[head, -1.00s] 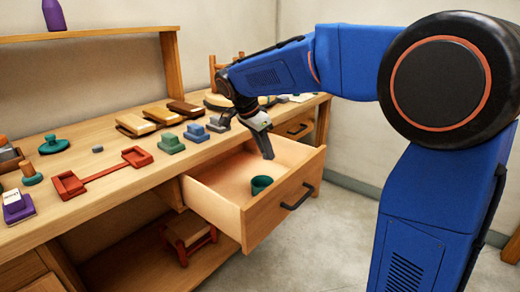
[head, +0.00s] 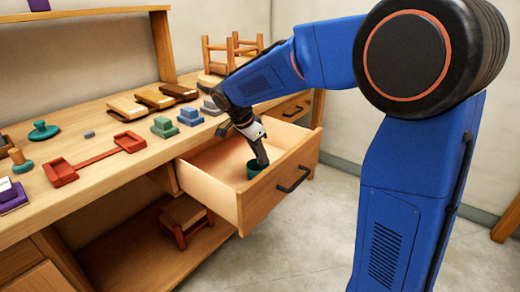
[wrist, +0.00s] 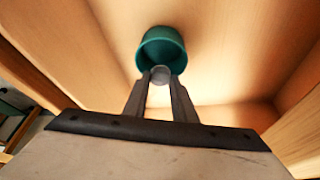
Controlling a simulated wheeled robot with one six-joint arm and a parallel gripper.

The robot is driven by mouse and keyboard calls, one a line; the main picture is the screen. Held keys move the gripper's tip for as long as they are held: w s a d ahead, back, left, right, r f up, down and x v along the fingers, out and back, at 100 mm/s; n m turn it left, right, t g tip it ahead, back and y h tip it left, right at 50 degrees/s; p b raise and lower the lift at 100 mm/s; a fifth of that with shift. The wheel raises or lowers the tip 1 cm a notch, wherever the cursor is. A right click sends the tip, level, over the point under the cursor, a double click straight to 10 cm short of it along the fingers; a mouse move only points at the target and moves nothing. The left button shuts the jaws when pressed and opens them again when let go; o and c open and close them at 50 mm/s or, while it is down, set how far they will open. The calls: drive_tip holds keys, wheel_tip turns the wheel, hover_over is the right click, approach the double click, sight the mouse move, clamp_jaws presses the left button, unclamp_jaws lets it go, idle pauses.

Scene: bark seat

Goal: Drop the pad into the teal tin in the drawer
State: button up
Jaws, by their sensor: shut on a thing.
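The teal tin (head: 254,172) stands upright in the open drawer (head: 222,195). It also shows in the wrist view (wrist: 162,40), just beyond my fingertips. My gripper (wrist: 160,78) points down into the drawer and is shut on the pad (wrist: 160,75), a small pale grey round thing between the fingertips. The pad shows against the tin's near rim and opening; whether it is above or inside the tin I cannot tell. In the head view my gripper (head: 262,162) is at the tin and partly covers its opening, and the pad is hidden.
The drawer's walls surround my gripper closely. On the bench (head: 90,130) are a red two-ended holder (head: 95,158), a green stepped block (head: 164,127), a blue stepped block (head: 190,116) and a teal stamp-like piece (head: 44,130). A small stool (head: 185,215) stands on the lower shelf.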

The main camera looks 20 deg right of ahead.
drive_tip(key=shift+f, duration=0.15)
drive_tip(key=o, duration=1.1)
drive_tip(key=v, duration=1.7)
drive_tip(key=shift+r, duration=0.25)
